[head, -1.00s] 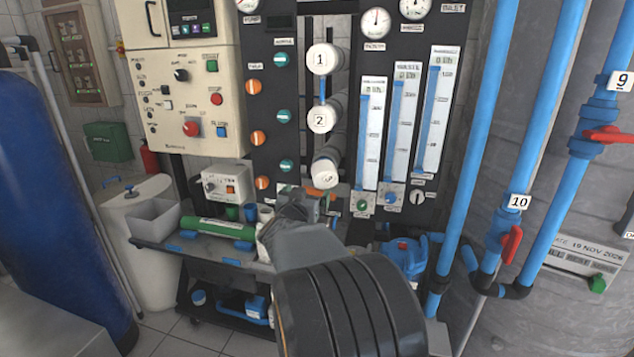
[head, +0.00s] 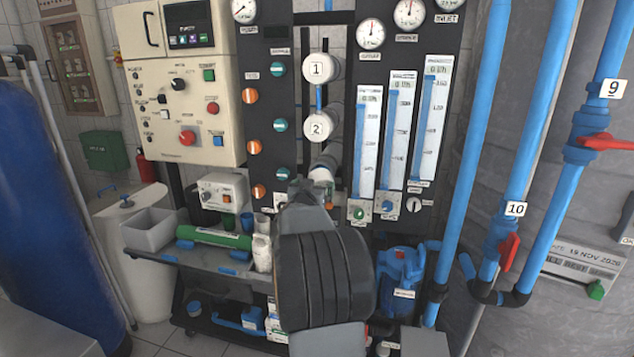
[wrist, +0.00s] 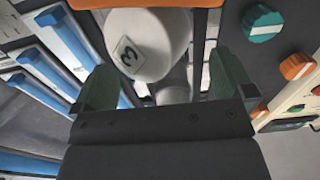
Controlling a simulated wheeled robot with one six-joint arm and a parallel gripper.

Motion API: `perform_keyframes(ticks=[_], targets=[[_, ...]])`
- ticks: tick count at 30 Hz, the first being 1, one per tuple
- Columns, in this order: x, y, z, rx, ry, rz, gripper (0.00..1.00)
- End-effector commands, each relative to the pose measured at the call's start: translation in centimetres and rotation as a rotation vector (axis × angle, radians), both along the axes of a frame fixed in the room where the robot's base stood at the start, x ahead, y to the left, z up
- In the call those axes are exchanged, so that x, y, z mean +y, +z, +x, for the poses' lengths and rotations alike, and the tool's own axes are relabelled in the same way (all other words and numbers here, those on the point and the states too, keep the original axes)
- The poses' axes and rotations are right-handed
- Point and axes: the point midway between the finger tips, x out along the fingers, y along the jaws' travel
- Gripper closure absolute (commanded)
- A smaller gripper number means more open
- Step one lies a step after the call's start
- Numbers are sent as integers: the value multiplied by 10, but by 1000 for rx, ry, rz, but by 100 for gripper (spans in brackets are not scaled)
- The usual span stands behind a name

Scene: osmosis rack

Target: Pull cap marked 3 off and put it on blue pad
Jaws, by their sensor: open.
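The white cap marked 3 (wrist: 145,45) shows large in the wrist view, with its label turned on its side. My gripper (wrist: 165,68) is open, with one green finger on each side of the cap's lower part. I cannot tell whether the fingers touch it. In the head view the cap (head: 321,173) is the lowest of three white caps and is partly hidden by my gripper (head: 308,188). Its number is covered there. Small blue patches, one a blue pad (head: 185,244), lie on the dark bench; I cannot tell which is meant.
Caps marked 1 (head: 318,68) and 2 (head: 317,126) sit above on the rack. Flow meters (head: 368,140) stand to the right. A green cylinder (head: 213,237), a grey bin (head: 150,229) and white cups (head: 262,250) occupy the bench at left.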

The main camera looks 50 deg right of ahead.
Motion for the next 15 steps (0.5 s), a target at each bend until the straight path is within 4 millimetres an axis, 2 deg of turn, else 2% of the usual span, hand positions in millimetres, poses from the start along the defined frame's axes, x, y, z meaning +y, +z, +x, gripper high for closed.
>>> perform_keyframes(ticks=[6, 15], targets=[[-18, 0, 10, 2, 0, 2, 0], [-33, -4, 18, 7, 4, 7, 0]])
